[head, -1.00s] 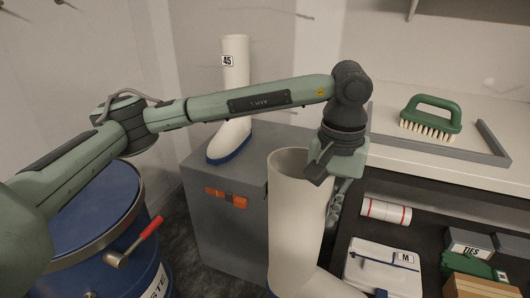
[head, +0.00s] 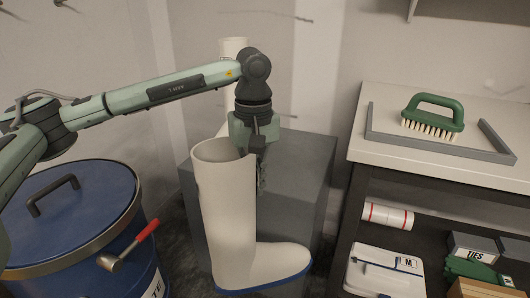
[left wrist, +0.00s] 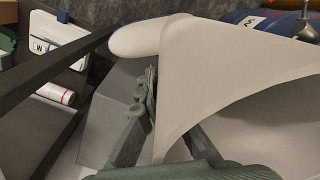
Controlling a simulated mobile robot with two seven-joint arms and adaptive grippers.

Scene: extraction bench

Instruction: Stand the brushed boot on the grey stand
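A white boot (head: 228,215) with a blue sole hangs roughly upright from my left gripper (head: 260,150), toe pointing right. The gripper is shut on the rim of its shaft; in the left wrist view the fingers (left wrist: 160,125) pinch the wall of the boot (left wrist: 215,75). The grey stand (head: 300,180) is a block behind the held boot, which covers part of its front. My right gripper is not in view.
A blue drum (head: 75,210) with a red-handled lever (head: 130,246) stands at left. At right, a bench (head: 375,155) carries a grey-edged tray (head: 400,142) with a green brush (head: 432,116). A shelf below holds a white roll (head: 388,215) and boxes.

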